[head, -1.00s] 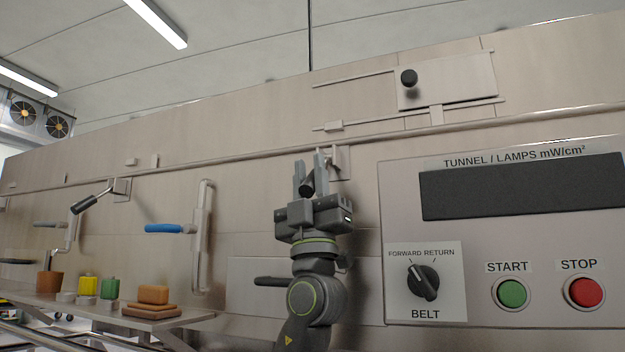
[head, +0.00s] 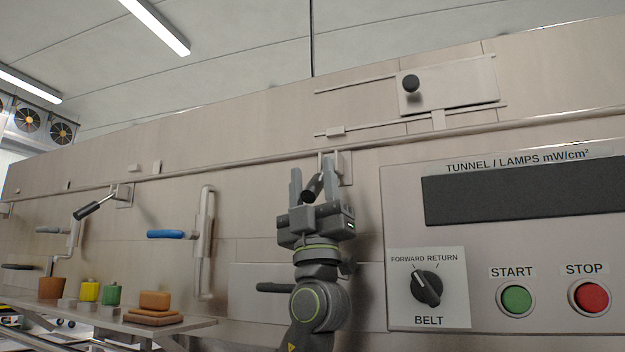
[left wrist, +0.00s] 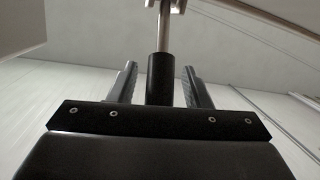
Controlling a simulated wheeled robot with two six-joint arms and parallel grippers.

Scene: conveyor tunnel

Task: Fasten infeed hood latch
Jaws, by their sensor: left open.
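A latch with a black grip (head: 309,194) hangs from a metal bracket (head: 345,168) on the steel tunnel wall. My left gripper (head: 312,180) is open, with one finger on each side of the grip. In the left wrist view, the black grip (left wrist: 161,78) and its metal rod (left wrist: 164,28) stand between the two fingers (left wrist: 158,85), with a gap visible on both sides. A similar lever with a black grip (head: 94,210) sticks out from a bracket (head: 125,194) farther left. My right gripper is not in view.
A control panel (head: 405,215) with a belt knob (head: 427,287), a green button (head: 516,300) and a red button (head: 590,297) is close on the right. A blue handle (head: 166,234) juts out at left, above a shelf (head: 190,325) with small coloured items. A sliding plate (head: 455,88) is above.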

